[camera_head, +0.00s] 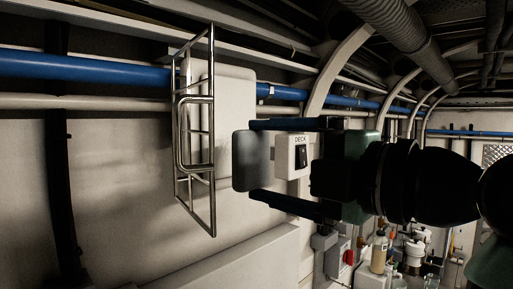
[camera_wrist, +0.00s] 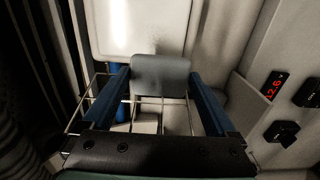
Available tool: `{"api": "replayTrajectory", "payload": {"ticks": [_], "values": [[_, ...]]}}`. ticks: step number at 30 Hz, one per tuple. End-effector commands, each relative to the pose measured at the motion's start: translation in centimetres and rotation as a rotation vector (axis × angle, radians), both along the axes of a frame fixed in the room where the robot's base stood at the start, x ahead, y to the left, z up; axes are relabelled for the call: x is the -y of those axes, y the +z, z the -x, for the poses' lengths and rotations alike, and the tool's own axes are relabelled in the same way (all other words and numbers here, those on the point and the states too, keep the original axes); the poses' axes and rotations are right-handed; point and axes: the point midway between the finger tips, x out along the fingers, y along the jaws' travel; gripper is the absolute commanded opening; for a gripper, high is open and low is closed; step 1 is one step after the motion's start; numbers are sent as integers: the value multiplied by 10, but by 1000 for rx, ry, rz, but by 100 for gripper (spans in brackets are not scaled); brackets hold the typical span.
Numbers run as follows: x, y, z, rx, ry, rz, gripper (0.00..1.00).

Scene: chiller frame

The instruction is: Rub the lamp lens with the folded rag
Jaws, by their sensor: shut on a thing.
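My gripper (camera_head: 250,161) is shut on a dark grey, pad-like folded rag (camera_head: 251,172), with one finger along its upper edge and one along its lower edge. The rag (camera_wrist: 160,75) also shows between the blue fingers of my gripper (camera_wrist: 159,82) in the wrist view. Behind it is a pale, rounded rectangular panel (camera_head: 229,103) on the wall, which may be the lamp lens; its lower right part is hidden by the rag. The panel (camera_wrist: 140,25) also shows beyond the rag in the wrist view. I cannot tell whether the rag touches it.
A shiny wire guard (camera_head: 211,200) juts out just left of the rag. A switch box marked DECK (camera_head: 283,155) is behind my fingers. A blue pipe (camera_head: 90,68) runs along the wall. A red display (camera_wrist: 274,84) is at right in the wrist view. Bottles (camera_head: 379,252) stand lower right.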

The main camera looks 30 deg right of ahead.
Motion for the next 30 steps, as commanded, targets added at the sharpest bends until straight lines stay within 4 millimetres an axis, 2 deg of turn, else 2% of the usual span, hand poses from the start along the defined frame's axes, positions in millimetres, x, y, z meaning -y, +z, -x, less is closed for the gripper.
{"api": "replayTrajectory", "payload": {"ticks": [18, 30], "values": [[-17, 0, -50, -2, -1, -2, 48], [-20, -1, -56, 0, -1, -1, 48]]}}
